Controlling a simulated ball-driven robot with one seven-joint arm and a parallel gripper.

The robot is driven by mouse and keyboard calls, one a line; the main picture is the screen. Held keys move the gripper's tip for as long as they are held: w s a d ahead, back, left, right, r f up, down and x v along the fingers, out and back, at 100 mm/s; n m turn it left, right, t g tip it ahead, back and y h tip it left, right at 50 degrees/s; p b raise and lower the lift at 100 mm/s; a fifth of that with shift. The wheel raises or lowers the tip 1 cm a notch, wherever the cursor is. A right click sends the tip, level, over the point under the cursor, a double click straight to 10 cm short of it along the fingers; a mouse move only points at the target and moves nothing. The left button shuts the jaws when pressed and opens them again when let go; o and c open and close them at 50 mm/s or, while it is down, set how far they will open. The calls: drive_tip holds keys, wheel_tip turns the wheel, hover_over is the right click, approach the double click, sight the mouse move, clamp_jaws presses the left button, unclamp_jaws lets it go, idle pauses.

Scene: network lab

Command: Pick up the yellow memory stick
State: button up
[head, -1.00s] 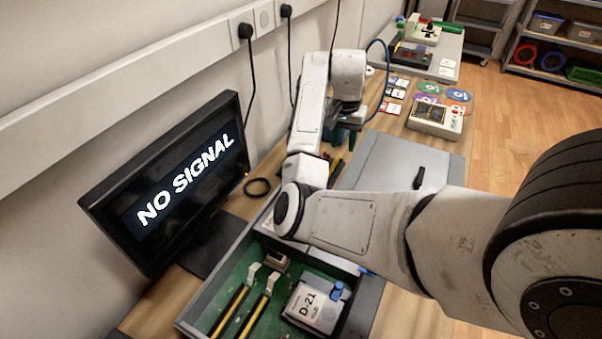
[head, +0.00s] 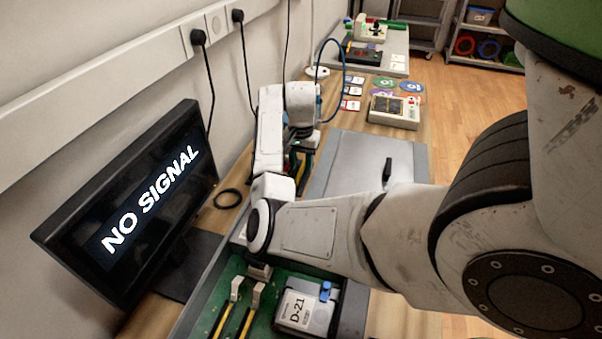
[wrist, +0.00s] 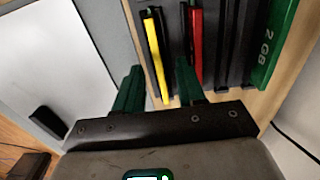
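The yellow memory stick (wrist: 157,55) stands in a dark slotted rack, seen from above in the wrist view as a narrow yellow strip. My gripper (wrist: 158,68) is open, its two green fingers apart. The yellow stick lies between the fingers in the picture; I cannot tell whether they are level with it or still above it. A red stick (wrist: 195,45) stands just right of it, close to the right finger. In the head view my gripper (head: 303,145) is over the rack area and largely hides the sticks.
A green stick marked 2 GB (wrist: 276,40) lies at the rack's right, past empty black slots (wrist: 237,40). A grey panel (head: 355,165) is right of the gripper. A monitor (head: 140,210) and green-floored case (head: 262,315) are nearer. A handheld console (head: 394,111) lies beyond.

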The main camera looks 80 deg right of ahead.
drive_tip(key=shift+f, duration=0.7)
drive_tip(key=shift+c, duration=0.3)
clamp_jaws()
